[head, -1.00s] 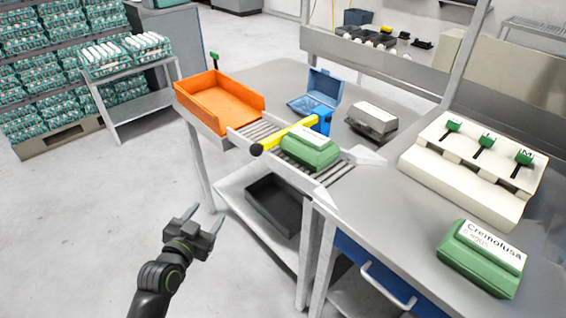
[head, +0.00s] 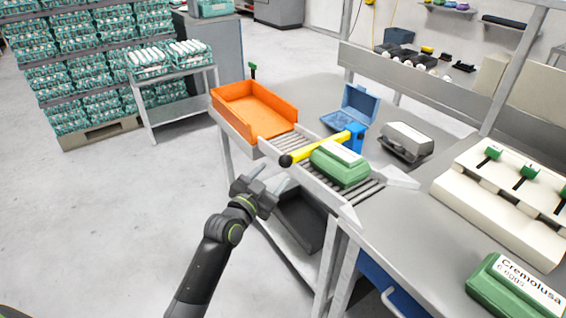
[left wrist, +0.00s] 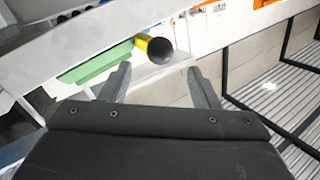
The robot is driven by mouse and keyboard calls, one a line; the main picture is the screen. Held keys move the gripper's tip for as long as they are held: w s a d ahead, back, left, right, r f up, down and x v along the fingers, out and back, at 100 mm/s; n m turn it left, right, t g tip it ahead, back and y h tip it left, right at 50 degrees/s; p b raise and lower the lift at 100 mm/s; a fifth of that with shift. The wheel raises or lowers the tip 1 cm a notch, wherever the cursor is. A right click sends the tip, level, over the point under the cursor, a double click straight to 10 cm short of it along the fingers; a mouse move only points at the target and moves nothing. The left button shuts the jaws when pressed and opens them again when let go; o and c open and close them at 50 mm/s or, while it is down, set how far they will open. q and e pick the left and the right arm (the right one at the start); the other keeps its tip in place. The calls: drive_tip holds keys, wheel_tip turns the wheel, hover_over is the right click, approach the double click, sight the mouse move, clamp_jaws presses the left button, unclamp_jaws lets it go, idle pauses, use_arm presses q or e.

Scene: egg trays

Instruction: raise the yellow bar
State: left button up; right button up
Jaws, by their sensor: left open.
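The yellow bar (head: 322,146) lies across the roller conveyor in the head view, with a black cap on its near end and a blue mount (head: 356,137) at its far end. My left gripper (head: 270,182) is open and empty, below and left of the capped end. In the left wrist view the bar's end (left wrist: 155,48) shows beyond and between the open fingertips (left wrist: 158,72), not touching them. A green egg carton (head: 341,166) sits on the rollers (head: 361,195) against or close beside the bar; I cannot tell which. My right gripper is not in view.
An orange bin (head: 254,112) stands at the conveyor's left end. A blue open box (head: 351,113) and a grey carton (head: 407,141) stand behind. The conveyor's metal side rail lies close to my left gripper. Free floor is at left.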

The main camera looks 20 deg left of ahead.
sight(282, 165)
use_arm(q)
drive_tip(key=w, duration=0.3)
drive_tip(key=w+d, duration=0.1)
drive_tip(key=w, duration=0.2)
drive_tip(key=shift+w+d, duration=0.1)
drive_tip(key=shift+w, duration=0.1)
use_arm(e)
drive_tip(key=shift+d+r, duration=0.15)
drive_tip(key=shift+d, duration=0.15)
